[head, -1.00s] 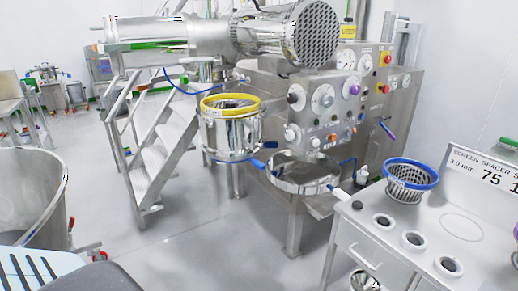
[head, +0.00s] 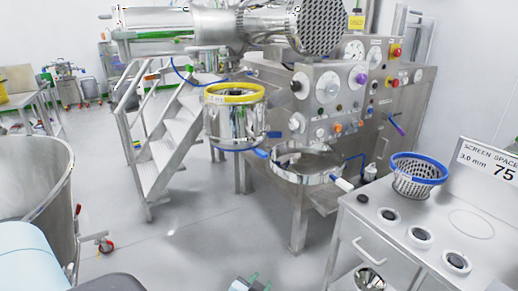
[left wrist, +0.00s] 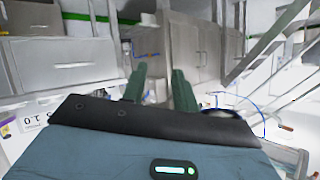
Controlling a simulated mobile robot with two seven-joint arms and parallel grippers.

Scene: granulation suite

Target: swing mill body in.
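A shiny steel cylinder with a yellow rim (head: 235,122), which I take to be the mill body, hangs left of the machine's control panel in the head view. A blue handle shows low on its right side. Beside it, lower and to the right, is an open steel ring or bowl (head: 292,172) with a blue grip at its left and a white handle (head: 343,185). My left gripper (head: 260,282) is at the bottom edge, well below and in front of both. In the left wrist view its green fingers (left wrist: 159,88) stand apart with nothing between them. My right gripper is out of view.
A white bench (head: 375,235) at right holds a blue-rimmed screen basket (head: 417,177) and several round holders. Steel steps (head: 165,150) stand left of the machine. A large steel vessel (head: 35,190) is at lower left. The floor between is clear.

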